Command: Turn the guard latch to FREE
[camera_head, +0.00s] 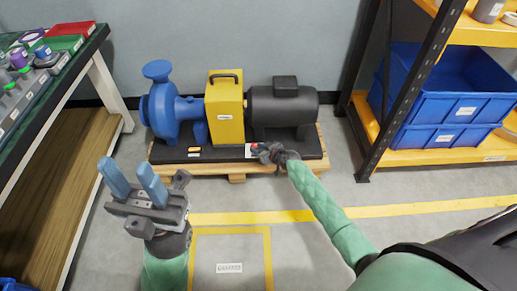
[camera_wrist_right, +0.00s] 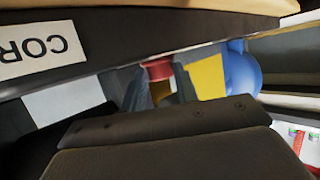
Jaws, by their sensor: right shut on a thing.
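The yellow guard (camera_head: 225,108) with a dark handle stands between the blue pump (camera_head: 165,106) and the dark motor (camera_head: 283,104). A small red piece, apparently the guard latch (camera_head: 254,147), shows low in front of the motor, by a white plate (camera_head: 248,154). My right gripper (camera_head: 259,149) reaches it from the right and is shut on it. In the right wrist view the red latch (camera_wrist_right: 158,70) sits between the fingers, partly hidden by the gripper body. Its setting cannot be read. My left gripper (camera_head: 126,166) is open and empty, fingers up, left of the pump base.
The pump set stands on a dark base on a wooden pallet (camera_head: 236,178). A shelf with blue bins (camera_head: 440,105) is at the right. A workbench (camera_head: 62,75) with parts is at the left. The floor between, with yellow lines (camera_head: 350,212), is clear.

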